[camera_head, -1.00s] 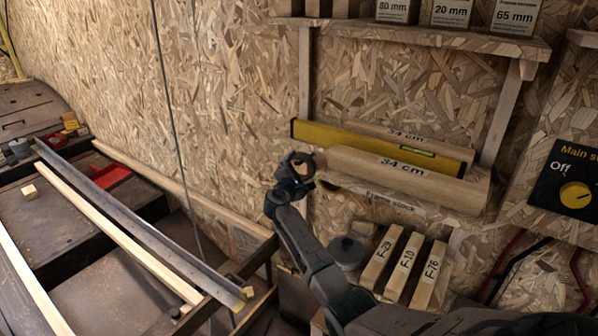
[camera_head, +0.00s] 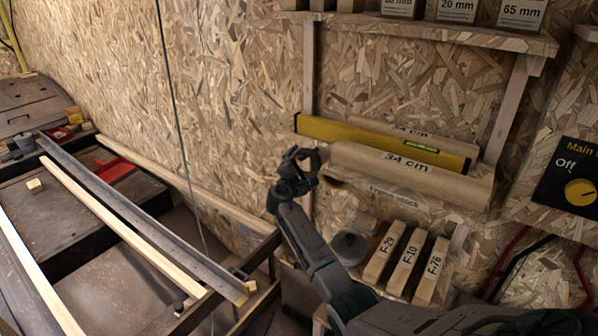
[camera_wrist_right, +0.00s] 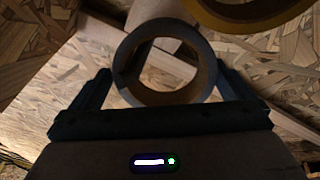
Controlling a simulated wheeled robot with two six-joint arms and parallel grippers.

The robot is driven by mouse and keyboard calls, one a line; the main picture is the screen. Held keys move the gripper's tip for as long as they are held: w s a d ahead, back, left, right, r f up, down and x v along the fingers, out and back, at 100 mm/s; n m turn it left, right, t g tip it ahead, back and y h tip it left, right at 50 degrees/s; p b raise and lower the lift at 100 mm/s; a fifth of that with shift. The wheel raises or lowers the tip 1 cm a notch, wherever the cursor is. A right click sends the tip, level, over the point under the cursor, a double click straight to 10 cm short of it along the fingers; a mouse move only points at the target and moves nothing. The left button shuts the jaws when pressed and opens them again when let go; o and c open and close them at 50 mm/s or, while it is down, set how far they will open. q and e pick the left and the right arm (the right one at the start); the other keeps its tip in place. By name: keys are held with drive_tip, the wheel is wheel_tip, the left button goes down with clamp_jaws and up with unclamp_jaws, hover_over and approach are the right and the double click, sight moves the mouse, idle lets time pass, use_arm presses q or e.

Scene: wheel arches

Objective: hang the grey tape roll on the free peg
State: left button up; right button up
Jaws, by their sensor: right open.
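The grey tape roll (camera_wrist_right: 122,68) is a ring with a tan inside, seen nearly face-on in the right wrist view. It lies between the two dark fingers of my right gripper (camera_wrist_right: 160,85), which are spread on either side of it. Whether either finger touches it is unclear. In the head view my right gripper (camera_head: 306,166) is at the left end of the long wooden piece, in front of the board wall; the roll is hard to make out there. I cannot clearly make out a free peg. My left gripper is out of view.
A yellow ring (camera_wrist_right: 245,11) shows at the top right of the wrist view. A wooden piece marked 34 cm (camera_head: 410,174) and a yellow level (camera_head: 380,142) lie on the shelf beside my right gripper. Labelled blocks (camera_head: 408,262) and a grey round thing (camera_head: 348,248) stand below.

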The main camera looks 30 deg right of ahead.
drive_tip(key=b+v, duration=0.1)
drive_tip(key=v, duration=0.9)
drive_tip(key=s+a+f+m+g+y, duration=0.1)
drive_tip(key=s+a+f+y, duration=0.15)
drive_tip(key=s+f, duration=0.8)
drive_tip(key=s+a+f+m+g+y, duration=0.1)
drive_tip(key=s+f+m+g+y, duration=0.15)
drive_tip(key=f, duration=1.45)
drive_tip(key=s+a+f+g+y, duration=0.15)
drive_tip(key=s+f+y, duration=0.4)
drive_tip(key=f, duration=0.85)
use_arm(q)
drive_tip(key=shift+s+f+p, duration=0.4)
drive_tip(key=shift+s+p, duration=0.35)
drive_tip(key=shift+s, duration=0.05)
use_arm(e)
drive_tip(key=s+a+f+m+g+y, duration=0.1)
drive_tip(key=s+f, duration=0.5)
drive_tip(key=s, duration=0.7)
drive_tip(key=s+a+f+m+g+y, duration=0.1)
drive_tip(key=s+f+m, duration=0.4)
drive_tip(key=s, duration=0.9)
drive_tip(key=s+a+f+m+g+y, duration=0.1)
drive_tip(key=s+a+f+m, duration=0.3)
drive_tip(key=s+f, duration=0.4)
drive_tip(key=s+g, duration=0.1)
drive_tip(key=s, duration=0.4)
drive_tip(key=shift+f+g, duration=0.2)
drive_tip(key=shift+g, duration=0.1)
